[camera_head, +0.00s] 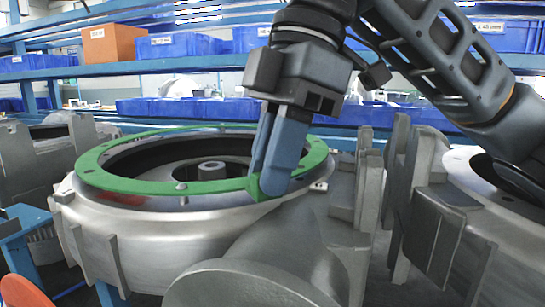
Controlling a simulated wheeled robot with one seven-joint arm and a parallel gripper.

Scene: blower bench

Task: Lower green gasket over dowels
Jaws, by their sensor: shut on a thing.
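The green gasket (133,187) is a flat ring with holes. It is over the round top opening of the grey metal blower housing (150,225), roughly level. My gripper (266,190), with blue fingers, is shut on the gasket at its near right edge. A small metal dowel or stud end (181,187) shows at the gasket's near side. I cannot tell whether the ring touches the housing rim all round. The dowels at the far side are hard to make out.
A second metal housing (480,225) stands close on the right, and another casting (30,155) on the left. Upright flanges (368,190) rise just right of my gripper. Blue shelves with blue bins (175,45) and an orange-brown box (112,43) are behind.

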